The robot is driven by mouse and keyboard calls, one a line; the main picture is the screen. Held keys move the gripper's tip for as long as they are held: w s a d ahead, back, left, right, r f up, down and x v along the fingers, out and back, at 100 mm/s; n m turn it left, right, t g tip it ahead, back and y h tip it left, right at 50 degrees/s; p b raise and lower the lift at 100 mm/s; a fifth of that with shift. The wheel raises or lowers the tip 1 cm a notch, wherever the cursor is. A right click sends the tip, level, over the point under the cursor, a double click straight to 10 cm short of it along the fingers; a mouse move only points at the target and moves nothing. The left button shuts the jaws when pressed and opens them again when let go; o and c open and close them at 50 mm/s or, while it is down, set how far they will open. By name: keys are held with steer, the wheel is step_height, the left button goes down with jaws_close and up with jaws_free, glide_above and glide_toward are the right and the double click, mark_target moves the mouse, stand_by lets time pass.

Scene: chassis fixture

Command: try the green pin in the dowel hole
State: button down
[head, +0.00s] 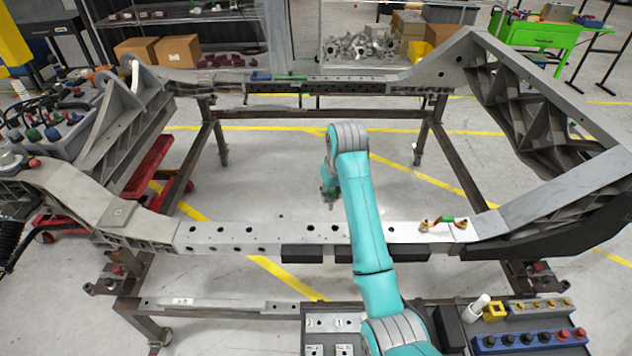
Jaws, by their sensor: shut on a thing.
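My gripper (330,193) shows small and dark beyond the near beam, against the floor in the middle of the frame. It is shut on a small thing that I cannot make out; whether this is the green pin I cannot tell. The near chassis beam (270,236) is pale, with several dark round holes (249,230) along it. Which one is the dowel hole I cannot tell. My arm covers part of this beam right of the middle. A small green piece (447,219) lies between brass-coloured parts at the beam's right end.
The far beam (340,86) carries a blue piece (261,76) and a slim green piece (291,77). Tall side rails (560,210) rise left and right. The frame's middle is open floor.

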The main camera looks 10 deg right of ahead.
steer(key=shift+s+d+f+m, duration=0.15)
steer(key=shift+d+f+m, duration=0.35)
steer(key=shift+d+f, duration=0.1)
step_height(320, 180, down, 6)
steer(key=shift+d, duration=0.25)
steer(key=shift+f, duration=1.3)
stand_by(0.8)
steer(key=c, duration=0.8)
jaws_free()
steer(key=shift+s, duration=0.1)
steer(key=shift+r, duration=0.1)
step_height(320, 180, up, 9)
